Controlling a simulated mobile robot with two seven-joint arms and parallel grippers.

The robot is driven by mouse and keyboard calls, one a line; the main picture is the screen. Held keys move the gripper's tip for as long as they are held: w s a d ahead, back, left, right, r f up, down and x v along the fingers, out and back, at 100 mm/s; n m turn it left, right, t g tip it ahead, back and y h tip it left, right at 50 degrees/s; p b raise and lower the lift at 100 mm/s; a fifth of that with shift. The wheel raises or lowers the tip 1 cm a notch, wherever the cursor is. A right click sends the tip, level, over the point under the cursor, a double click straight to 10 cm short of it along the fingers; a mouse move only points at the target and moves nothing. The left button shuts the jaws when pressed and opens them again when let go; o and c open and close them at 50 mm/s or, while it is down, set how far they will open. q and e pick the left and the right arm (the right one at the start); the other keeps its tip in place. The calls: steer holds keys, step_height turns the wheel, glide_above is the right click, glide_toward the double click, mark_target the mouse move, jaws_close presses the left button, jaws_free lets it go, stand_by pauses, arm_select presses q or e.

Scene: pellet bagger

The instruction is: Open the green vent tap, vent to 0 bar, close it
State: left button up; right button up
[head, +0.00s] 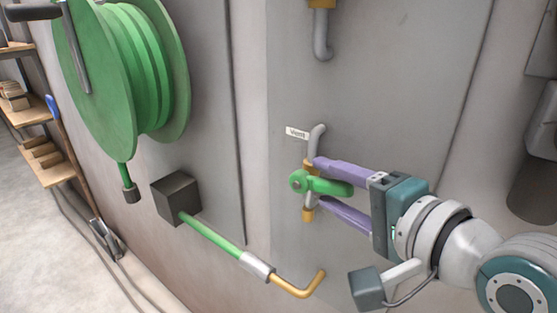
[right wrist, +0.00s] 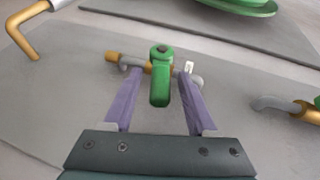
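The green vent tap (head: 322,185) sits on a short pipe with brass fittings on the grey wall panel. Its lever sticks out to the right in the head view, across the pipe. A small white "Vent" label (head: 297,133) is beside the grey bent pipe above it. My right gripper (head: 313,184) reaches in from the right with its purple fingers open, one above and one below the lever. In the right wrist view the green lever (right wrist: 160,85) stands between the two spread fingers, with gaps on both sides. My left gripper is not in view. No pressure gauge shows.
A green hose reel (head: 130,70) hangs at upper left. A green lance with a brass bent tip (head: 300,288) sticks out from a dark block (head: 176,197) below left of the tap. Another grey bent pipe (head: 322,40) is above. Shelves (head: 45,165) stand at far left.

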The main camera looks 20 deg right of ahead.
steer(key=v, duration=1)
